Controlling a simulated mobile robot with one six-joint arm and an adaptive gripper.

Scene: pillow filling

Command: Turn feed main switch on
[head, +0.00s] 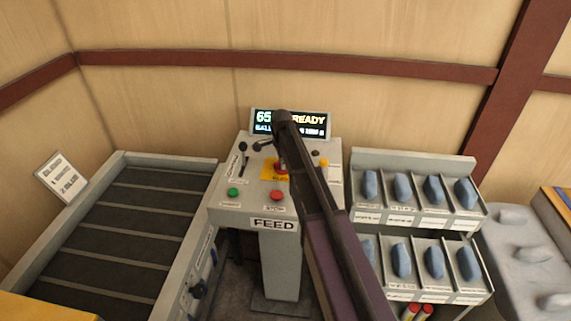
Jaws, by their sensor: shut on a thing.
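The feed console (222,190) is a grey pedestal marked FEED. A red knob (281,169) sits on a yellow plate (267,172) on its sloped top, which looks like the main switch; my arm partly covers it. My gripper (281,160) points down at this knob and is shut on it. The fingertips are small and partly hidden, and the knob's turn position cannot be read. The display (262,117) behind is lit and shows READY, partly covered by my arm.
A green button (233,192), a red button (277,195) and a black lever (242,147) are close by on the console. A conveyor (130,220) lies left. A rack (410,160) of blue-grey pieces stands right, with grey pillow shapes (532,254) beyond.

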